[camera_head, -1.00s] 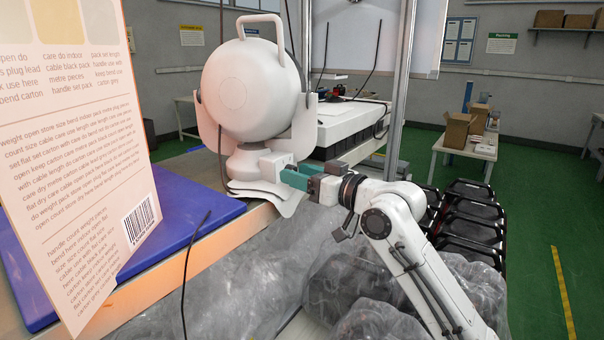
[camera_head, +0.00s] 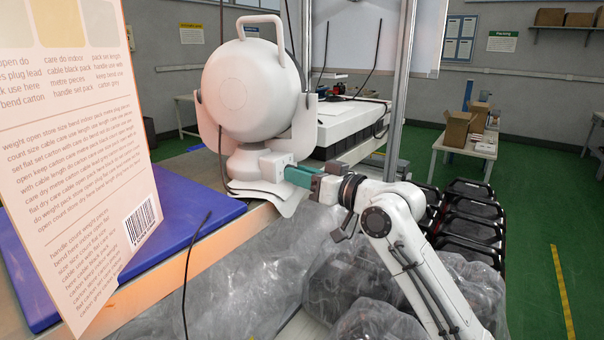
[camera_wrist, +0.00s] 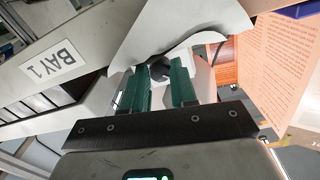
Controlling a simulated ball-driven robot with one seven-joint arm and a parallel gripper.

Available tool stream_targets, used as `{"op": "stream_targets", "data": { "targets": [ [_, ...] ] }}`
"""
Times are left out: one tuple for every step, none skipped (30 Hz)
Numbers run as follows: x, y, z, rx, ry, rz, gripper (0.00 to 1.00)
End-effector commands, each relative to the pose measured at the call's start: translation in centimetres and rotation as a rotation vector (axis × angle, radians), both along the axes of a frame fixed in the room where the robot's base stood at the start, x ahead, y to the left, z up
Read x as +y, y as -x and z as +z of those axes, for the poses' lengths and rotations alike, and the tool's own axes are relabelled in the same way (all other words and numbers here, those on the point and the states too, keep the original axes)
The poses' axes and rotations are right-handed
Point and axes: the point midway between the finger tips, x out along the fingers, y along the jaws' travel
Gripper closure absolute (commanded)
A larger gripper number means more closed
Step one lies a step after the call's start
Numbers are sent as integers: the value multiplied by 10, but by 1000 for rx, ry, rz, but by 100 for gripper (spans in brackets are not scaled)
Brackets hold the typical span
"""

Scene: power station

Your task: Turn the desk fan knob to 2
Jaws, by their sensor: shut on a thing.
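The white desk fan (camera_head: 251,92), with a round head and a handle on top, stands upright on the workbench near its edge. A boxy white part (camera_head: 276,166) projects from the base toward my arm. My gripper (camera_head: 291,174), with green fingers, reaches this part from the right. In the wrist view, the fingers are closed around a dark knob (camera_wrist: 159,68) on the white fan base (camera_wrist: 181,26). The fingers hide the knob in the head view, and I cannot read its setting or any numbers.
A large printed carton (camera_head: 75,150) blocks the left foreground. A blue mat (camera_head: 190,205) lies on the bench left of the fan. Clear plastic wrapping (camera_head: 235,285) covers things below my arm. A metal post (camera_head: 401,95) stands behind the gripper.

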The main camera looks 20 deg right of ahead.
Motion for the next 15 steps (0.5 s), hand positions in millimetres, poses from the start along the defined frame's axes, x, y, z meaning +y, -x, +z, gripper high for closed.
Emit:
{"op": "stream_targets", "data": {
  "targets": [
    [1,0,4,30,-41,1,100],
    [2,0,5,52,-70,2,100],
    [1,0,5,79,-109,2,100],
    [2,0,5,99,-136,2,100],
    [2,0,5,120,-163,2,100],
    [1,0,5,143,-194,2,100],
    [2,0,5,158,-215,2,100],
    [1,0,4,170,-233,2,100],
    [1,0,3,185,-253,1,100],
    [1,0,3,193,-263,1,100],
    [1,0,2,200,-272,1,100],
    [1,0,1,206,-280,1,100],
    [0,0,1,207,-283,0,100],
    [0,0,1,208,-284,0,100],
    [0,0,0,208,-284,0,100]
  ]
}}
